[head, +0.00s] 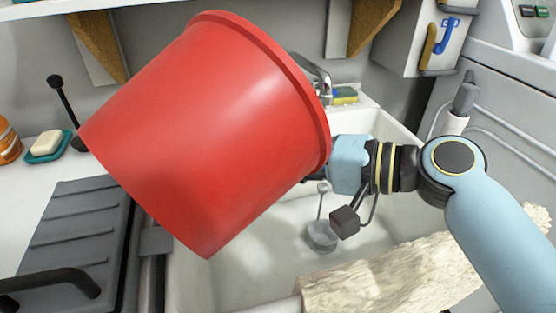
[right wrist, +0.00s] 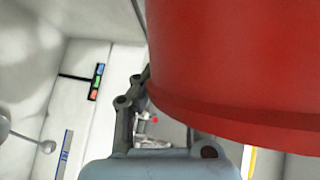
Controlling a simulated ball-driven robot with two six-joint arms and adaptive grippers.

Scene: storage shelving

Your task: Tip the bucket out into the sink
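The red bucket (head: 215,125) is in the air above the sink (head: 265,265), tilted on its side. Its rim faces the upper right and its base the lower left; the inside is hidden. My right gripper (head: 338,168) is at the rim on the right side and is shut on the bucket, with its fingertips hidden behind it. In the right wrist view the bucket (right wrist: 240,60) fills the upper right, with a dark finger (right wrist: 128,112) against its edge. My left gripper is not in view.
A faucet (head: 315,72) stands behind the bucket, with a sponge (head: 345,96) beside it. A pale fluffy cloth (head: 385,278) hangs over the sink's front edge. A grey ridged board (head: 75,225), soap dish (head: 47,150) and orange bottle (head: 8,140) are on the left counter.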

